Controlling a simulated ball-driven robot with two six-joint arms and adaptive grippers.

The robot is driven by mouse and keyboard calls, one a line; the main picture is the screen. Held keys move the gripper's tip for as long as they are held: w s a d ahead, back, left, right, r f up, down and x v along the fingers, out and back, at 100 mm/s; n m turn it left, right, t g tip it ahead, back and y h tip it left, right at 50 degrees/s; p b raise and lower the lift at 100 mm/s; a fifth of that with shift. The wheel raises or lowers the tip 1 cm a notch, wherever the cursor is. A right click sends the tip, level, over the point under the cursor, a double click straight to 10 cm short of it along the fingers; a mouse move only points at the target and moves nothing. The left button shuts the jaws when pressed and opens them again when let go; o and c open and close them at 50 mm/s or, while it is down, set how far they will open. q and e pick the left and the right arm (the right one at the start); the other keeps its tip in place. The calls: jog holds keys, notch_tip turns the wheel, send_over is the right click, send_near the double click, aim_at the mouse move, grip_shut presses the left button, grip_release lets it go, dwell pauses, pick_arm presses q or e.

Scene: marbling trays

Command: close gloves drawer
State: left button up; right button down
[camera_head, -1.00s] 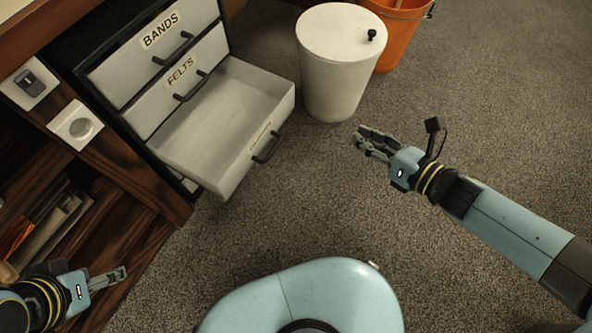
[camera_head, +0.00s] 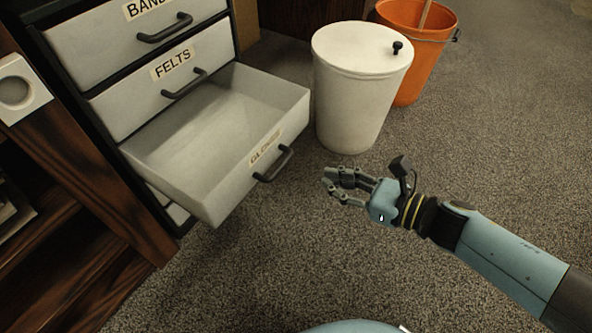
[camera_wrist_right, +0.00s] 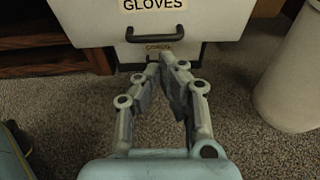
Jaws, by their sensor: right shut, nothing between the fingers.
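The gloves drawer (camera_head: 222,190) is pulled out and empty inside in the head view. Its front carries a label and a dark bar handle (camera_head: 274,164). In the right wrist view the GLOVES front (camera_wrist_right: 92,24) and its handle (camera_wrist_right: 155,35) lie just beyond my fingers. My right gripper (camera_head: 330,184) is shut and empty, to the right of the handle and apart from it in the head view. My left gripper is out of view.
The FELTS drawer (camera_head: 140,98) and BANDS drawer (camera_head: 100,42) above are shut. A white lidded bin (camera_head: 352,105) stands right of the open drawer, with an orange bucket (camera_head: 425,55) behind it. Carpet (camera_head: 270,260) in front is clear.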

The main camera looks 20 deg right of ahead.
aim_at(286, 164)
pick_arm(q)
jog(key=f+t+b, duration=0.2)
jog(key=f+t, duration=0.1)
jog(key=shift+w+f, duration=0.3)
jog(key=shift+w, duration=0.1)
pick_arm(e)
jog(key=x, duration=0.9)
